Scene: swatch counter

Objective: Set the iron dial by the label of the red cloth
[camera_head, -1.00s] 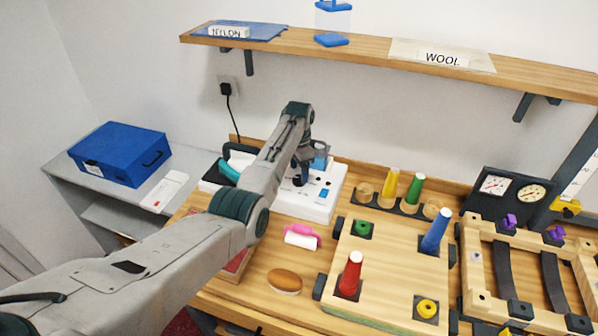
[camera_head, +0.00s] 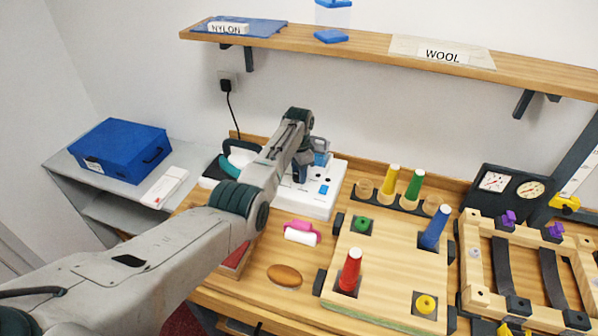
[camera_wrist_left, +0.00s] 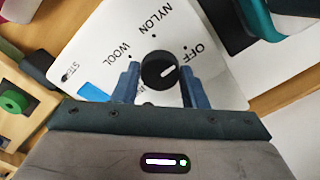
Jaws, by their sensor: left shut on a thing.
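My left gripper (camera_wrist_left: 161,88) is shut on the black dial (camera_wrist_left: 159,70), with blue fingers on either side of it. The dial sits on a white panel (camera_wrist_left: 110,55) printed NYLON, WOOL and OFF, with other print partly hidden by the gripper. Its white pointer line slants up and right, on the OFF side. In the head view the left gripper (camera_head: 301,172) reaches down over the white panel (camera_head: 317,207). The dark and teal iron (camera_head: 235,158) lies at the panel's left end. A red cloth (camera_head: 236,258) shows partly beneath my left arm; no label on it is readable.
On the shelf lie a blue cloth labelled NYLON (camera_head: 262,29) and a cream cloth labelled WOOL (camera_head: 405,47). A pink-and-white roller (camera_head: 301,233) and a brown oval item (camera_head: 285,276) lie in front of the panel. A wooden peg board (camera_head: 385,262) stands to the right.

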